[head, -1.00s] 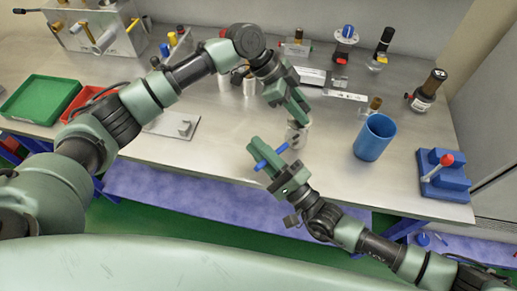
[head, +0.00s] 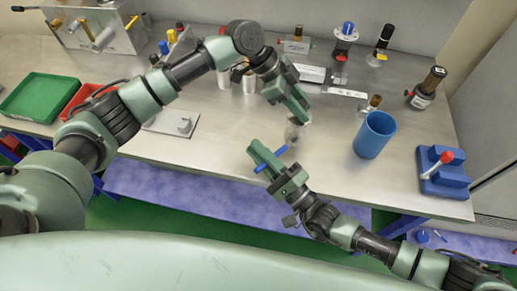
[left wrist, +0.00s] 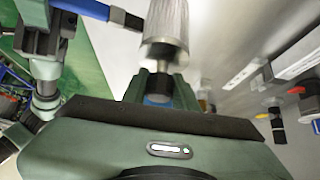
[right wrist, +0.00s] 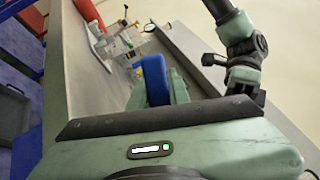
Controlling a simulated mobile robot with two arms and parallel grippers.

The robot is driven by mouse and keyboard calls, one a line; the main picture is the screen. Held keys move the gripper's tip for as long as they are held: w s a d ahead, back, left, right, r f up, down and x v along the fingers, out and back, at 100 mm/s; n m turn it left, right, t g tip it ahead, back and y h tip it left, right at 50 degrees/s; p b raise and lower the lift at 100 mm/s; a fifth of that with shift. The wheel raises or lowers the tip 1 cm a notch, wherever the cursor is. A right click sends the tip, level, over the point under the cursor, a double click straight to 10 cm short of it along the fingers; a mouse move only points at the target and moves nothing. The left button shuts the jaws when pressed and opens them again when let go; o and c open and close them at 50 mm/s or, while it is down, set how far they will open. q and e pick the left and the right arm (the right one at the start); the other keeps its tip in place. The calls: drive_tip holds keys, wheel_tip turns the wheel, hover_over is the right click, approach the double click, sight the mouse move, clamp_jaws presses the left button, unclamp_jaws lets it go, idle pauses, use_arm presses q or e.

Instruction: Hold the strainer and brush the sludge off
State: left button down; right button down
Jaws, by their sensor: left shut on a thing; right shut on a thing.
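The strainer (head: 295,131) is a small grey mesh cylinder below my left gripper (head: 297,113), which is shut on it. It also shows large in the left wrist view (left wrist: 167,24), with its ribbed side to the camera. The brush (head: 273,160) has a blue handle, and my right gripper (head: 270,163) is shut on it just below and left of the strainer. The handle fills the jaws in the right wrist view (right wrist: 154,80). In the left wrist view the handle (left wrist: 126,18) points at the strainer's side. I cannot tell if the bristles touch it. No sludge can be made out.
A blue cup (head: 373,136) stands to the right, with a blue block with a red-knobbed lever (head: 444,172) beyond it. A flat plate with a knob (head: 172,123), a red tray (head: 88,100) and a green tray (head: 42,97) lie left. The bench's front edge is near my right gripper.

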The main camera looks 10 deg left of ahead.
drive_tip(key=shift+f, duration=0.15)
drive_tip(key=shift+f, duration=0.3)
drive_tip(key=shift+s+d+f, duration=0.1)
drive_tip(key=shift+s+f, duration=0.15)
drive_tip(key=shift+f, duration=0.3)
drive_tip(key=shift+s+d+f, duration=0.1)
drive_tip(key=shift+s+f, duration=0.15)
drive_tip(key=shift+f, duration=0.25)
drive_tip(key=shift+s+f, duration=0.1)
drive_tip(key=shift+s+a+f, duration=0.1)
drive_tip(key=shift+s+a, duration=0.05)
drive_tip(key=shift+s, duration=0.45)
drive_tip(key=s, duration=0.2)
drive_tip(key=s+r, duration=0.1)
drive_tip(key=s, duration=0.1)
drive_tip(key=shift+s+a, duration=0.1)
drive_tip(key=shift+s, duration=0.3)
